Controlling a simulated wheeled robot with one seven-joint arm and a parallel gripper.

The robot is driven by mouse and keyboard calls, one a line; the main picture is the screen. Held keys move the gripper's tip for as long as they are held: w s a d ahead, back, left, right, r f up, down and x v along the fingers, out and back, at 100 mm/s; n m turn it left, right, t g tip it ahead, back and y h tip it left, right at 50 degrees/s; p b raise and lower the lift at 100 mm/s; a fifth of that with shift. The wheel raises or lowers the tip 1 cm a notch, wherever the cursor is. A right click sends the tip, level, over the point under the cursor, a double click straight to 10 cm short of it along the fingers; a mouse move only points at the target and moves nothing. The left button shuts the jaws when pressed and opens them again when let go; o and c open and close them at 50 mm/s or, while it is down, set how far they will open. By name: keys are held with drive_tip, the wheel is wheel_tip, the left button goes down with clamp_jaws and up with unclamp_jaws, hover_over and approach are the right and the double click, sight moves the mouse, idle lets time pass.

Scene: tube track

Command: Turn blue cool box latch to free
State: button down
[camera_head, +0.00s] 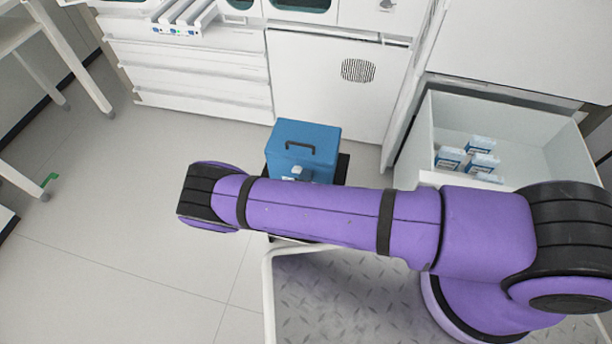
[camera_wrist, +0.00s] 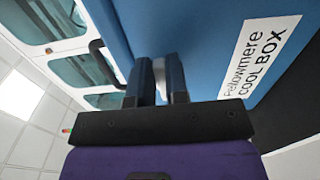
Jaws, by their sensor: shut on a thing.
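The blue cool box (camera_head: 303,140) stands in the middle of the head view, with a dark handle (camera_head: 298,146) on its lid. A small light-coloured latch (camera_head: 297,171) shows on its front, just above my purple arm. In the wrist view the box (camera_wrist: 205,35) fills the upper middle, with a white "COOL BOX" label (camera_wrist: 258,55). My gripper (camera_wrist: 159,72) is against the box's front, its two dark fingers shut on the pale latch (camera_wrist: 159,70). Most of the latch is hidden between the fingers, so its angle is unclear. My gripper is out of sight in the head view.
White drawers and cabinets (camera_head: 195,70) stand behind the box. An open white drawer (camera_head: 430,125) with several small blue-and-white boxes (camera_head: 481,160) is at right. A white table (camera_head: 60,50) stands at upper left.

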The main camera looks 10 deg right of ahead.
drive_tip(key=shift+f+m, duration=0.15)
drive_tip(key=shift+m, duration=0.15)
drive_tip(key=c, duration=1.1)
unclamp_jaws()
drive_tip(key=v, duration=1)
drive_tip(key=shift+s+a, duration=0.15)
drive_tip(key=shift+s, duration=0.25)
